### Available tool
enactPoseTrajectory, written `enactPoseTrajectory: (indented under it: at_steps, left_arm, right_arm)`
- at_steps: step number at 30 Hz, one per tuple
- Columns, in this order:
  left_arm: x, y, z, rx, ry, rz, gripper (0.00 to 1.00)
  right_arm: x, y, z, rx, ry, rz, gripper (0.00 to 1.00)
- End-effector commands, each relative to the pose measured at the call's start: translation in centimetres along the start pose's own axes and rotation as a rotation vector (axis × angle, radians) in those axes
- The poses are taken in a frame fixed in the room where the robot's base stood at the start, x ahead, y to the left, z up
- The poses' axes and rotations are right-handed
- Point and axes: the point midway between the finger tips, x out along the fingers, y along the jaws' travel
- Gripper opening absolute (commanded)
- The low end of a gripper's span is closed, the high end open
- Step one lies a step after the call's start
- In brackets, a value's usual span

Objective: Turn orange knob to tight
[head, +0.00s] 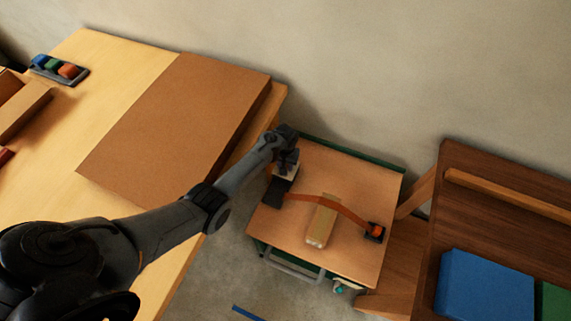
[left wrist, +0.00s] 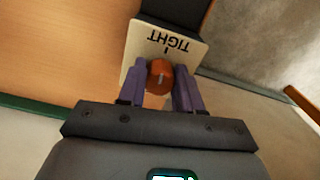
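The orange knob (left wrist: 160,77) sits in front of a cream plate (left wrist: 140,52) printed with TIGHT and a short tick, both upside down in the left wrist view. A pale mark on the knob's face points roughly toward the tick. My left gripper (left wrist: 160,85) has its two purple fingers on either side of the knob, seemingly touching it. In the head view my left gripper (head: 286,157) is at the back left edge of the small table, largely covering the plate; the knob is hidden there. My right gripper is not in view.
The small table (head: 350,170) carries a wooden block (head: 320,225) under an orange strap (head: 345,209) that runs to a dark buckle (head: 376,231). A large workbench (head: 110,85) with a brown board (head: 180,130) stands left. A dark wooden bench (head: 500,225) stands right.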

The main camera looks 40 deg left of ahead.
Motion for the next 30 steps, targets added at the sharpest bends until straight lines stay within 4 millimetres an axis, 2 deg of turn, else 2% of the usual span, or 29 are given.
enactPoseTrajectory:
  at_steps: [1, 5, 13, 20, 21, 25, 30]
  left_arm:
    - [0.01, -0.02, 0.01, 0.0, 0.0, 0.0, 0.23]
    - [0.01, -0.03, 0.02, 0.0, 0.0, 0.0, 0.04]
    - [-0.08, -0.16, 0.04, 0.13, -0.002, -0.001, 0.04]
    - [0.07, -0.12, 0.04, 0.137, -0.002, 0.0, 0.04]
    - [0.07, -0.12, 0.04, 0.137, -0.002, 0.0, 0.39]
    - [0.06, -0.11, 0.03, 0.137, -0.001, 0.0, 0.59]
    - [0.04, -0.09, 0.02, 0.137, -0.001, 0.0, 0.6]
  right_arm:
    - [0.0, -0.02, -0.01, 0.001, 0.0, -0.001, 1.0]
    - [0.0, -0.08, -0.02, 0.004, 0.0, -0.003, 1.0]
    - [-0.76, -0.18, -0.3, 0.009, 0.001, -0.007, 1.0]
    - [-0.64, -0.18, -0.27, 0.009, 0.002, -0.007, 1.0]
    - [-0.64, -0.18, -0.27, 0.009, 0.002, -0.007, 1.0]
    - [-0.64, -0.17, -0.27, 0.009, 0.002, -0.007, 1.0]
    - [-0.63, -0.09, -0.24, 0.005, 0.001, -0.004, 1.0]
